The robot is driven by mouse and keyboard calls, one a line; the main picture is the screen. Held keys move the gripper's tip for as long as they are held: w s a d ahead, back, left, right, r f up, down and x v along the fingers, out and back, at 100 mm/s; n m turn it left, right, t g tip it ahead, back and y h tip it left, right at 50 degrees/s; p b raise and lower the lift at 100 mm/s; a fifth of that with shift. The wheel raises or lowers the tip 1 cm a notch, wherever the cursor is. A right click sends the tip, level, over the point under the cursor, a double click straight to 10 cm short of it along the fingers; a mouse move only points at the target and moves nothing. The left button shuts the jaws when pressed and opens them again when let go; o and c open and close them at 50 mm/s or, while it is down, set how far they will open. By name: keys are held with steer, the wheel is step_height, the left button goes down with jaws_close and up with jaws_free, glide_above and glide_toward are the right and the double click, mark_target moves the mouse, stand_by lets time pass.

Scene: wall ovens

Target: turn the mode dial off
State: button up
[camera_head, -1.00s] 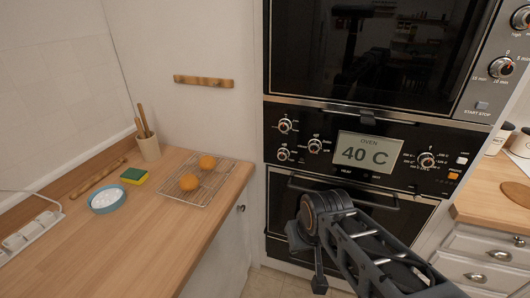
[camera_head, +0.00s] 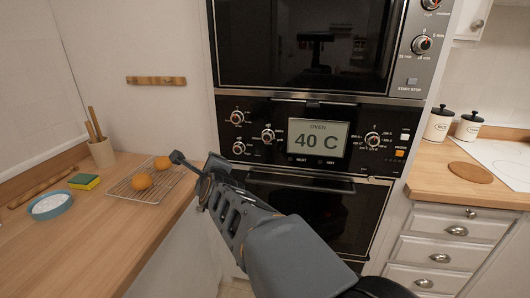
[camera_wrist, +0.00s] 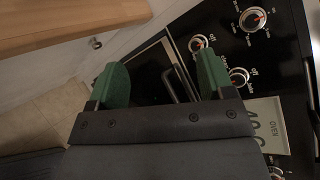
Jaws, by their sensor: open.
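The oven control panel has several dials: an upper left dial (camera_head: 237,118), a lower left dial (camera_head: 239,148), a middle dial (camera_head: 268,135) and a right dial (camera_head: 373,139). The wrist view shows the upper left dial (camera_wrist: 253,19), lower left dial (camera_wrist: 198,43) and middle dial (camera_wrist: 239,76), with "off" marks beside some. My gripper (camera_head: 190,170) is left of and below the panel in the head view. In the wrist view its green-padded fingers (camera_wrist: 162,70) are apart and empty, touching no dial.
The oven display (camera_head: 318,139) reads 40 C. The oven door handle (camera_head: 300,184) sits below the panel, partly behind my arm. A counter (camera_head: 110,215) with a wire rack (camera_head: 125,190) and oranges (camera_head: 142,180) is at left. Another counter (camera_head: 430,178) and drawers are at right.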

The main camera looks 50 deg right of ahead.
steer(key=s+d+m+g+h+b, duration=0.1)
steer(key=s+d+m+h+b, duration=0.1)
steer(key=d+m+h, duration=0.5)
steer(key=m+g+h+b, duration=0.1)
steer(key=m+g+h, duration=0.15)
steer(key=m, duration=0.85)
glide_toward(267, 138)
steer(key=shift+g+y, duration=0.25)
steer(key=shift+g, duration=0.1)
steer(key=x, duration=0.8)
steer(key=shift+w+d+r+p, duration=0.3)
steer(key=shift+r+p, duration=0.05)
steer(key=shift+p, duration=0.05)
steer(key=shift+w+d, duration=0.35)
steer(key=shift+d, duration=0.2)
steer(key=shift+c, duration=0.4)
